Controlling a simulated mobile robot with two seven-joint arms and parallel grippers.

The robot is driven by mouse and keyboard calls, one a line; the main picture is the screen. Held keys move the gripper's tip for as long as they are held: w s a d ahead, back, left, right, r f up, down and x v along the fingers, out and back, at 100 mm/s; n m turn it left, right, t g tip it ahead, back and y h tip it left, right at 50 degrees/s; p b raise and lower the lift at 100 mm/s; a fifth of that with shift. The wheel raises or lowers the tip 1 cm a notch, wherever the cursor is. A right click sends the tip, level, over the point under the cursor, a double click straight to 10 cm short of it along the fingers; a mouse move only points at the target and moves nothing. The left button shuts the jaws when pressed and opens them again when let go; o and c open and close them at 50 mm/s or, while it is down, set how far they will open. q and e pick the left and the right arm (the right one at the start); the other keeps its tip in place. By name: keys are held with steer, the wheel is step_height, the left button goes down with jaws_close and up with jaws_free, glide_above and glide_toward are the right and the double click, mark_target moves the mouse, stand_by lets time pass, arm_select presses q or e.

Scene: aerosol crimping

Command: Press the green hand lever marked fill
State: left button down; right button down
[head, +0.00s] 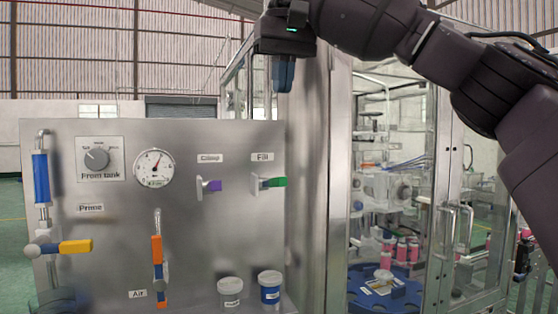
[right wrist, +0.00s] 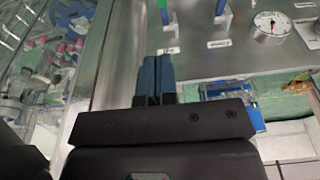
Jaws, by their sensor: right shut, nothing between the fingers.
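The green hand lever (head: 274,182) sits on the steel panel under the label Fill (head: 263,157) and points to the right. In the right wrist view the Fill label (right wrist: 168,50) shows just beyond my fingertips, with the lever at the top edge. My right gripper (head: 284,88) is shut and empty. Its blue fingers point down, above the panel's top edge and higher than the lever, apart from it. The right wrist view shows the two fingers (right wrist: 155,62) side by side. My left gripper is not in view.
A purple lever (head: 213,185) is left of the green one. The steel panel (head: 110,240) also bears a gauge (head: 154,168), a knob (head: 97,158), and yellow (head: 76,246) and orange (head: 157,250) handles. Lidded tubs (head: 270,286) stand below. A glass cabinet (head: 395,130) is on the right.

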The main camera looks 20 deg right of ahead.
steer(key=shift+w, duration=0.1)
stand_by(0.3)
glide_above(270, 184)
steer(key=s+d, duration=0.1)
steer(key=f, duration=1.2)
steer(key=shift+s+d, duration=0.1)
steer(key=shift+s, duration=0.1)
steer(key=shift+s+f, duration=0.25)
steer(key=shift+f, duration=0.65)
